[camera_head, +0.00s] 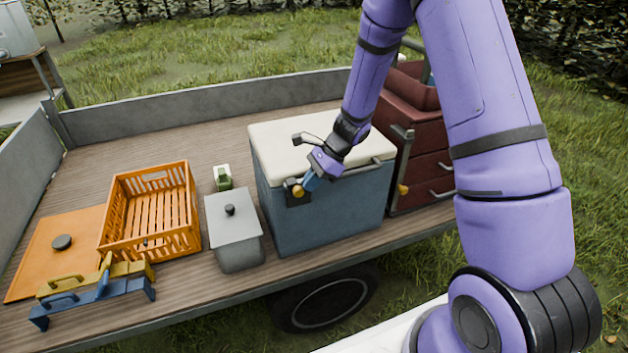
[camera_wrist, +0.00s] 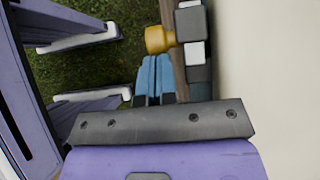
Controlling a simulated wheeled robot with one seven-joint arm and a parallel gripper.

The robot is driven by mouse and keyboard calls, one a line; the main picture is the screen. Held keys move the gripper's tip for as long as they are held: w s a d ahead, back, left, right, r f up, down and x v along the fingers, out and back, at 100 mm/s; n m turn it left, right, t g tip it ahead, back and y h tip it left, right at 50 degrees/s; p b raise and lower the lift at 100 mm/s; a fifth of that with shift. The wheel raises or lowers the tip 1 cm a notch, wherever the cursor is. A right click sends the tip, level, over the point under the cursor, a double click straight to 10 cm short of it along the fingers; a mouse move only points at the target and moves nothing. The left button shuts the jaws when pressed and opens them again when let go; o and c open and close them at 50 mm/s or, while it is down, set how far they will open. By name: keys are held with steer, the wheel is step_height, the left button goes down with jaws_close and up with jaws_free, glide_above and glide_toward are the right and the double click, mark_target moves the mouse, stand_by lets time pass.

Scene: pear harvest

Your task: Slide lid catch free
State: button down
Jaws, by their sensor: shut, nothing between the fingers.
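The blue cool box (camera_head: 325,215) with a cream lid (camera_head: 275,140) stands on the truck bed. Its lid catch, an orange-yellow knob (camera_head: 298,191) on a dark mount, is at the left of the box's front, just under the lid edge. My gripper (camera_head: 307,184) is shut and empty, its blue fingers beside the knob on its right. In the wrist view the shut fingertips (camera_wrist: 155,60) are close to the yellow knob (camera_wrist: 158,39), which sits on a grey block (camera_wrist: 190,23). I cannot tell whether they touch.
A grey lidded bin (camera_head: 235,222), an orange crate (camera_head: 150,210), an orange board (camera_head: 50,250) and blue and yellow tools (camera_head: 95,285) lie to the left. A dark red drawer cabinet (camera_head: 425,145) stands close on the right. The bed behind the crate is clear.

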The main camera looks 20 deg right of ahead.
steer(key=shift+a, duration=0.1)
steer(key=shift+s+a+f, duration=0.1)
steer(key=shift+s+a, duration=0.05)
steer(key=shift+a, duration=1.05)
steer(key=d+f+v, duration=0.2)
steer(key=v, duration=1.2)
steer(key=shift+d, duration=0.3)
